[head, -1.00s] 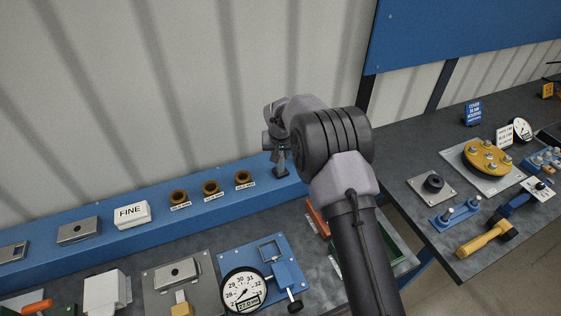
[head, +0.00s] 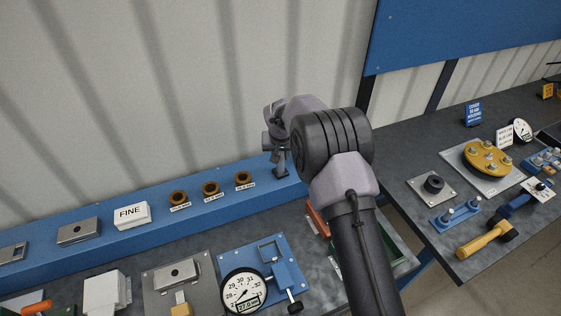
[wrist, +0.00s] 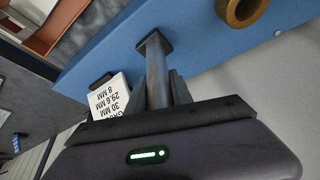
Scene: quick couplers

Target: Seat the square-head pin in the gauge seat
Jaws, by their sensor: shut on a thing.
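My gripper (wrist: 160,92) is shut on a grey cylindrical pin (wrist: 157,72) in the wrist view. The pin's far end meets a dark square piece (wrist: 152,42) over the blue shelf; whether this is its head or a holder, and whether it touches the shelf, I cannot tell. In the head view my gripper (head: 281,155) is small, above the right part of the shelf and partly behind my arm. The likely gauge seat is a blue plate (head: 236,256) with a square frame (head: 269,251) and a dial (head: 243,291), on the bench left of my arm.
The blue shelf (head: 150,240) carries several brown rings (head: 211,188) and a white FINE block (head: 131,214). A white label card (wrist: 108,98) stands beside the pin. A grey plate fixture (head: 205,283) lies left of the gauge. A second bench (head: 425,245) stands at right.

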